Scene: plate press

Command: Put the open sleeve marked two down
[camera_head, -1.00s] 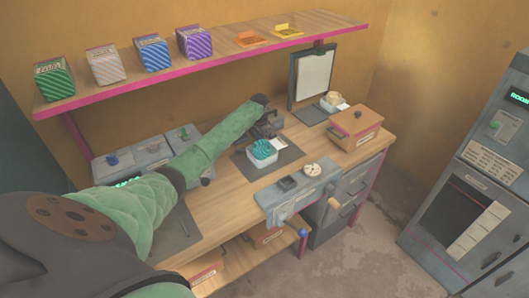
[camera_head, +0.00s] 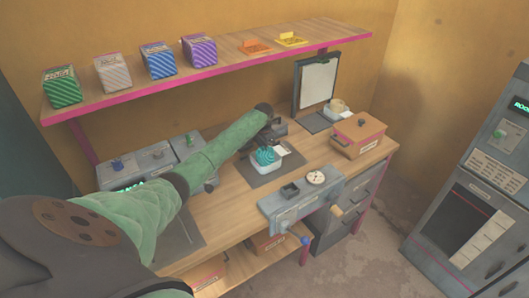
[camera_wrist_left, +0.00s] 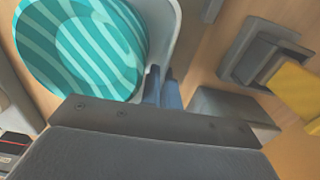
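No marking that reads as two can be made out. A teal striped thing (camera_head: 266,155) sits in a white open container (camera_head: 266,168) at the dark mat (camera_head: 257,180) on the bench. The teal thing (camera_wrist_left: 85,45) and the container wall (camera_wrist_left: 162,25) also fill the upper left of the left wrist view. My left gripper (camera_head: 274,130) is just behind the container. Its two blue-grey fingertips (camera_wrist_left: 162,78) are close together at the container's edge; whether the wall is between them is hidden. My right gripper is not in view.
Striped boxes (camera_head: 162,59) and small orange (camera_head: 255,46) and yellow (camera_head: 291,38) holders stand on the shelf (camera_head: 220,64). An orange lidded box (camera_head: 358,136) is at the bench's right. A grey unit (camera_head: 300,206) lines the front edge. A grey machine (camera_head: 475,190) stands right.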

